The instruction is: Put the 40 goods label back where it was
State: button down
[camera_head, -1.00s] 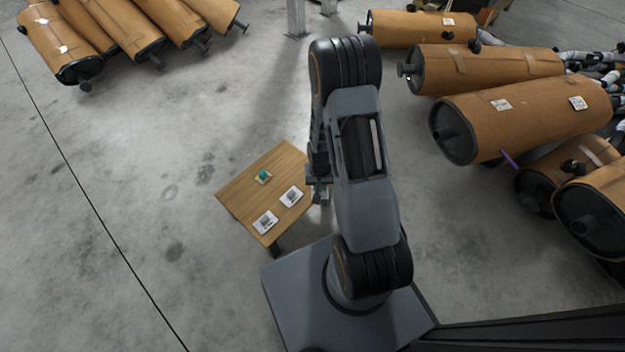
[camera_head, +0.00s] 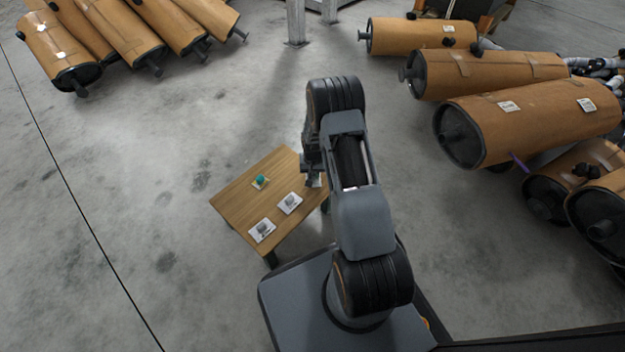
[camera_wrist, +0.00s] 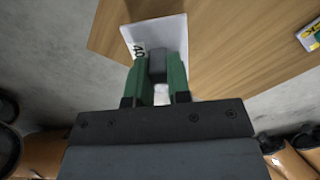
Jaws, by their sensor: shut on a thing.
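The 40 goods label (camera_wrist: 150,32) is a white card with a black "40" and a grey block on it. My gripper (camera_wrist: 159,72) has its green fingers shut on that block in the wrist view. The card is over the edge of the wooden table (camera_wrist: 225,55); I cannot tell whether it touches the top. In the head view the label (camera_head: 314,181) shows only in part, beneath my gripper (camera_head: 313,172) at the table's right end. The arm hides most of it.
On the table stand two white labels with grey blocks, one nearer the front (camera_head: 262,230) and one in the middle (camera_head: 289,203). Brown mufflers (camera_head: 530,120) lie to the right, others at the upper left.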

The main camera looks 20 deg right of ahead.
jog(key=shift+f+b, duration=0.8)
jog(key=shift+f, duration=0.7)
jog(key=shift+f, duration=0.15)
jog(key=c, duration=1.1)
grip_release()
notch_tip(320, 180, up, 12)
jog(key=p, duration=0.5)
jog(key=shift+f, duration=0.15)
jog(key=s+a+r+n+t, duration=0.1)
jog(key=s+a+r, duration=0.25)
jog(key=r, duration=0.45)
jog(key=s+a+r+n, duration=0.15)
jog(key=s+r, duration=0.25)
jog(key=r, duration=0.4)
jog(key=s+a+r+n+t, duration=0.1)
jog(key=s+a+r, duration=0.25)
jog(key=r, duration=0.55)
jog(key=shift+n+t, duration=0.3)
jog(key=shift+n, duration=0.25)
jog(key=s+r, duration=0.1)
jog(key=s, duration=0.2)
jog(key=s+a+r, duration=0.1)
jog(key=s, duration=0.2)
jog(key=s+a+r, duration=0.1)
jog(key=s, duration=0.2)
jog(key=shift+s+r+p, duration=0.15)
jog(key=shift+r+p, duration=0.1)
jog(key=shift+p, duration=0.1)
